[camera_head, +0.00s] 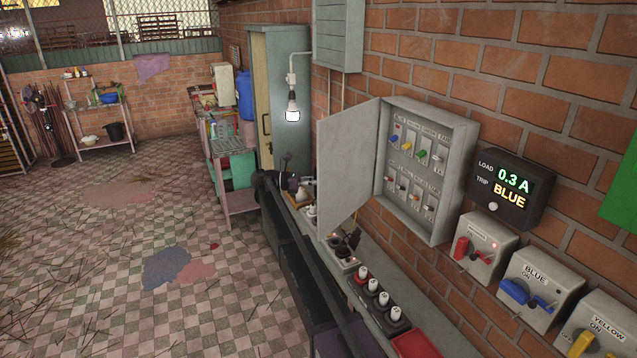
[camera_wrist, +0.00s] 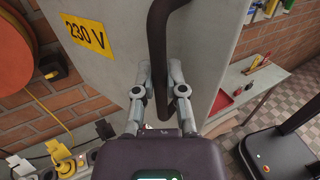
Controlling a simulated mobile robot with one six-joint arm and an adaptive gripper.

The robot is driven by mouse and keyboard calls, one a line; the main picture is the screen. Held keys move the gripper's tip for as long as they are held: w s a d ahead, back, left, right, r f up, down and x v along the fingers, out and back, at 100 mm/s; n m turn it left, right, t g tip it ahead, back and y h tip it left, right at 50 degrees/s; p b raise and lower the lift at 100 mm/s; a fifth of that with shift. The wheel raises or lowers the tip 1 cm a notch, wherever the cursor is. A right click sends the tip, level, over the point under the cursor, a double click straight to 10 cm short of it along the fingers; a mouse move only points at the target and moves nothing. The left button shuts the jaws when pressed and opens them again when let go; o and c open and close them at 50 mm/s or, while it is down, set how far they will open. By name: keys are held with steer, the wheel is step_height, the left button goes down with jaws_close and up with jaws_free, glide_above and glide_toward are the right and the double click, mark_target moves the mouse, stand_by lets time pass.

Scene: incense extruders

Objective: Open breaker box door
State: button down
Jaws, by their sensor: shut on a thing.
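The breaker box (camera_head: 428,170) is a grey box on the brick wall in the head view. Its door (camera_head: 345,165) stands open, swung out to the left, and several coloured switches show inside. In the wrist view the door's outer face (camera_wrist: 105,75) carries a yellow 230 V label (camera_wrist: 88,36) and a dark curved handle (camera_wrist: 157,50). My gripper (camera_wrist: 160,72) has its two fingers on either side of the handle, shut on it. In the head view the door hides the handle and most of my gripper.
Below the box, a bench along the wall holds white-topped plugs (camera_head: 373,287). A load display (camera_head: 510,188) and red, blue and yellow switch boxes (camera_head: 540,288) are to the right. A lamp (camera_head: 292,112) hangs left of the door. The tiled floor (camera_head: 110,230) is largely clear.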

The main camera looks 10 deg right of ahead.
steer(key=shift+s+f, duration=0.1)
steer(key=c, duration=0.7)
jaws_free()
steer(key=shift+a, duration=0.1)
